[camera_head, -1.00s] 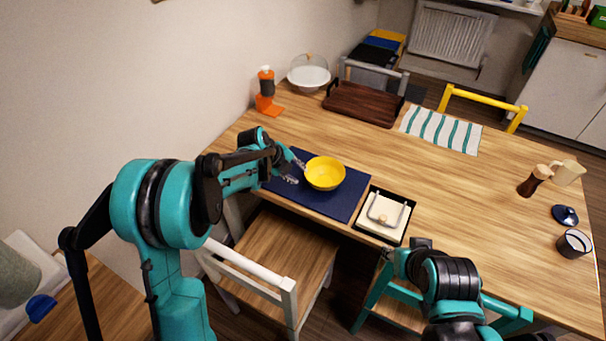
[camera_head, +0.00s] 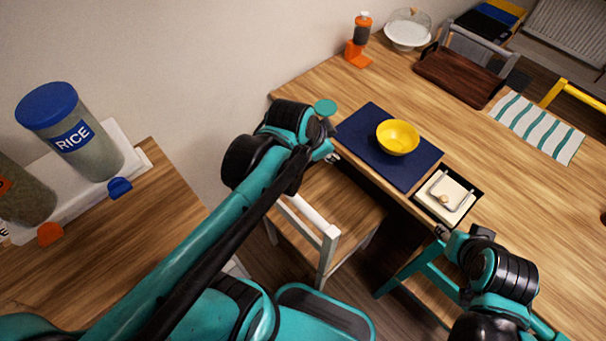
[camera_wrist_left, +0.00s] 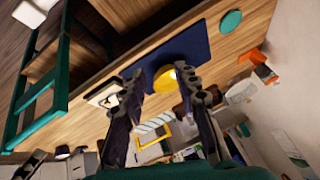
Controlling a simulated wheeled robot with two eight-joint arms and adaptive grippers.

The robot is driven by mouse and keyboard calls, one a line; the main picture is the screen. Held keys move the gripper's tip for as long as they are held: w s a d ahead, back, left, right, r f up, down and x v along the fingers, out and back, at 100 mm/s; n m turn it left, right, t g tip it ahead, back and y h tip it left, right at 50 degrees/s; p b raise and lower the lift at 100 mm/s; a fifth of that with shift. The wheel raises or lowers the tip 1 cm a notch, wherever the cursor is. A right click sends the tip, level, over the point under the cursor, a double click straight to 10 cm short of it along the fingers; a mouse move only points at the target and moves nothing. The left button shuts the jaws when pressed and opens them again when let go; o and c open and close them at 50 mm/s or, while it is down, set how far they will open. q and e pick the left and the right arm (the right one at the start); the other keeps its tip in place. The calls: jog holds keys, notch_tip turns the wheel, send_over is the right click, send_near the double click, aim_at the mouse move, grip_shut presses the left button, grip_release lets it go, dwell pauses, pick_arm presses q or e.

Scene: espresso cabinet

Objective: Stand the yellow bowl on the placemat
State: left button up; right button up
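The yellow bowl (camera_head: 397,137) stands upright on the dark blue placemat (camera_head: 362,133), towards its right half. In the left wrist view, the bowl (camera_wrist_left: 165,79) shows partly behind a finger, on the placemat (camera_wrist_left: 180,48). My left gripper (camera_head: 334,157) is just off the table's near edge, left of the placemat and apart from the bowl. In the left wrist view, the left gripper's fingers (camera_wrist_left: 157,90) are spread with nothing between them. My right gripper (camera_head: 443,232) is near the table's front edge by the black tray; its fingers are too small to read.
A black tray with a cream box (camera_head: 447,194) sits right of the placemat. A green disc (camera_head: 325,107) lies by the left arm. A chair (camera_head: 325,235) stands below the table edge. A brown tray (camera_head: 460,75) and striped cloth (camera_head: 540,127) lie further back.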

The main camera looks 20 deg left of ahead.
pick_arm(q)
jog(key=s+a+f+n+t+y, duration=0.1)
jog(key=s+a+f+n, duration=0.1)
jog(key=s+n, duration=0.6)
jog(key=shift+s+a, duration=0.25)
jog(key=shift+s, duration=0.1)
